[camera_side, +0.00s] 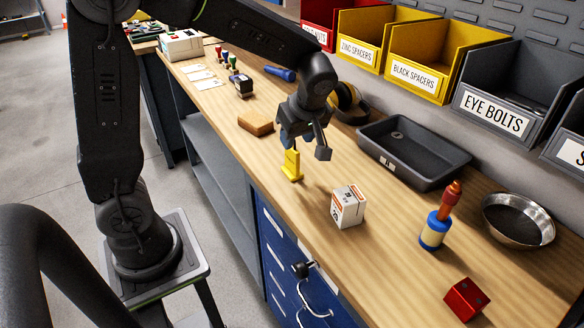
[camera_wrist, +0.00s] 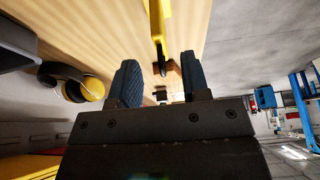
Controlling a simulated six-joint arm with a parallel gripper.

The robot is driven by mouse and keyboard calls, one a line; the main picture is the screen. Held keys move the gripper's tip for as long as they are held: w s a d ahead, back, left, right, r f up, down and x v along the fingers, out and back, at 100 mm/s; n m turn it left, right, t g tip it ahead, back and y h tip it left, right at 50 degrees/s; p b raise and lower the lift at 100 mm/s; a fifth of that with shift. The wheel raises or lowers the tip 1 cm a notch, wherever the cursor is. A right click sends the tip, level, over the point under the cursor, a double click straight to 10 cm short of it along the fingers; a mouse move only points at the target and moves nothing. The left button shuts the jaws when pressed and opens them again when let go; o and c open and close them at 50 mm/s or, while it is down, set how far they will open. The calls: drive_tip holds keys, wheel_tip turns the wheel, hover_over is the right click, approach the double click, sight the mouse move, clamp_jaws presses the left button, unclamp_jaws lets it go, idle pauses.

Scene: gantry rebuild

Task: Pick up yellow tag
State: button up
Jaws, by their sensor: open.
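The yellow tag (camera_side: 291,167) stands upright on the wooden bench near its front edge, on a wider yellow foot. In the wrist view the yellow tag (camera_wrist: 158,25) shows at the top centre, just past the fingertips and roughly in line with the gap between them. My gripper (camera_side: 303,146) is open and empty, just above and beside the tag in the side view. Its two dark blue padded fingers (camera_wrist: 160,72) are spread apart in the wrist view. I cannot tell whether a finger touches the tag.
A white box (camera_side: 347,207) stands to the right of the tag, and a wooden block (camera_side: 256,123) lies behind left. A grey tray (camera_side: 413,152), ear defenders (camera_side: 347,103) and labelled bins (camera_side: 420,60) line the wall side.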

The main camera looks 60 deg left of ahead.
sight(292, 156)
drive_tip(key=shift+x, duration=2.65)
clamp_jaws()
